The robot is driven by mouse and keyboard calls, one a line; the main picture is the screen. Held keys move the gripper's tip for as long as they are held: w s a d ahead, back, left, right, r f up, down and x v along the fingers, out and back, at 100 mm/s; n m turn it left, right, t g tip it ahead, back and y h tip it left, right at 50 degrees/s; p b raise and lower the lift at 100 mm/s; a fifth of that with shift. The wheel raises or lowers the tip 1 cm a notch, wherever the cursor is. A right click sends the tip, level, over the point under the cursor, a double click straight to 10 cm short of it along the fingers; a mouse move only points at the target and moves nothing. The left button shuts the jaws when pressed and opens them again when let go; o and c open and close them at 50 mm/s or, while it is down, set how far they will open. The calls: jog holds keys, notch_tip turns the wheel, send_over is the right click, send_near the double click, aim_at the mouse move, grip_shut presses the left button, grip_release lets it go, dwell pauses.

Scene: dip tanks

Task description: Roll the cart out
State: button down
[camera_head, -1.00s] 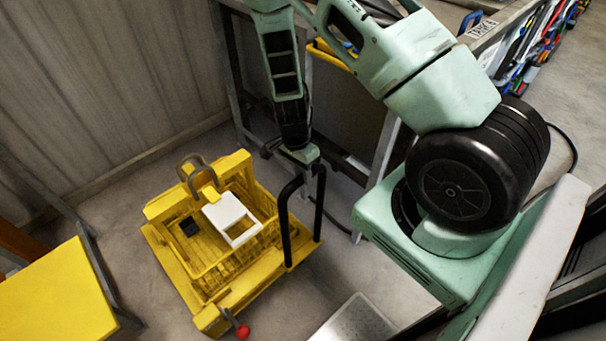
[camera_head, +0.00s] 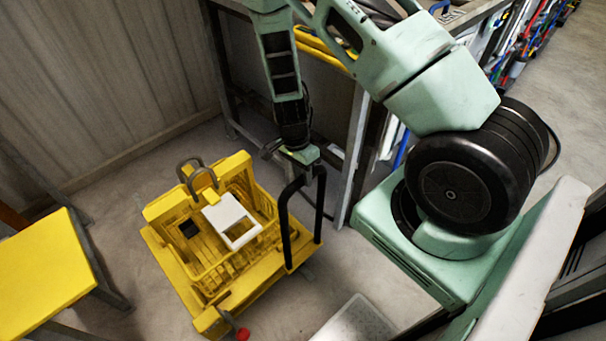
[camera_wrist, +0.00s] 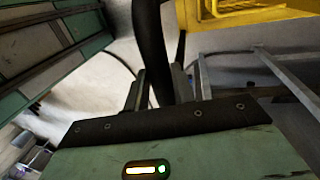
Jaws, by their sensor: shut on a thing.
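The yellow cart (camera_head: 208,322) stands on the floor left of my base in the head view. It carries a yellow slatted crate (camera_head: 245,165) with a white open-framed piece (camera_head: 232,220) and a small dark block (camera_head: 188,228) inside. A grey padlock-like shackle (camera_head: 196,172) stands at the crate's far edge. The cart's black hoop handle (camera_head: 285,225) rises on its right side. My gripper (camera_head: 314,165) is shut on the top of this handle. In the wrist view the black handle bar (camera_wrist: 148,30) runs between my fingers (camera_wrist: 165,90). A red knob (camera_head: 242,334) sits at the cart's near end.
A yellow-topped table (camera_head: 45,270) stands left of the cart, with a floor gap between. A metal-framed bench (camera_head: 345,165) stands behind my gripper. The corrugated wall (camera_head: 110,80) is behind the cart. A light metal plate (camera_head: 355,322) lies at the bottom.

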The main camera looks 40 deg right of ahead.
jog(key=c, duration=1.2)
grip_release()
jog(key=shift+o, duration=0.2)
jog(key=shift+r, duration=0.1)
jog(key=w+r+b, duration=0.1)
jog(key=w+r, duration=0.2)
jog(key=r, duration=1.4)
jog(key=shift+w, duration=0.2)
jog(key=s+a+r+n+y, duration=0.1)
jog(key=s+a+r+n, duration=0.2)
jog(key=a+n, duration=0.6)
jog(key=s+a+r+n+t, duration=0.1)
jog(key=s+a+r+n, duration=0.2)
jog(key=s+a+n, duration=0.4)
jog(key=s+a+r+n+t+b, duration=0.1)
jog(key=s+a+r+n, duration=0.3)
jog(key=s+a+n, duration=0.3)
jog(key=s+n, duration=0.2)
jog(key=s, duration=0.1)
jog(key=shift+s+r, duration=0.15)
jog(key=shift+r, duration=0.1)
